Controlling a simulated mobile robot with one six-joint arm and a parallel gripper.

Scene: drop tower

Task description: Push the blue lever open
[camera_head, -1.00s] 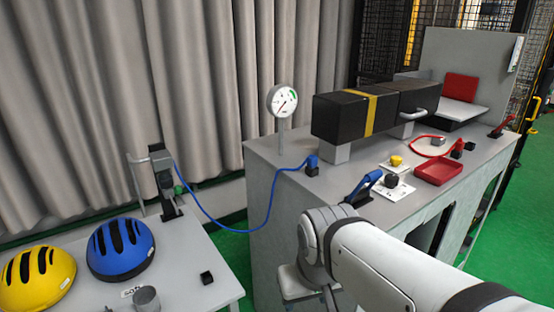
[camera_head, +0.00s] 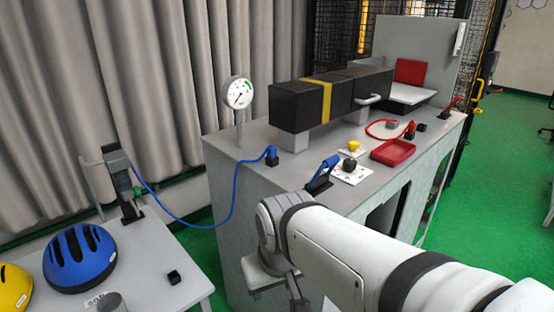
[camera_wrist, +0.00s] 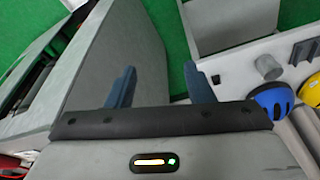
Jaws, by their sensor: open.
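The blue lever (camera_head: 329,165) stands tilted on a dark base on the grey bench top, near its front edge. My arm reaches across the lower right of the head view, with its wrist end just left of and below the lever. In the wrist view my gripper (camera_wrist: 160,70) shows two blue-grey fingers spread apart with nothing between them. The gripper points down past the bench side toward the green floor. It is apart from the lever, which I cannot make out in the wrist view.
A blue hose runs from a blue connector (camera_head: 271,152) on the bench to a pump (camera_head: 124,184) on the left table. A gauge (camera_head: 238,94), a black beam (camera_head: 330,98), a black knob (camera_head: 349,164) and a red tray (camera_head: 393,151) are nearby. A blue helmet (camera_head: 78,258) lies left.

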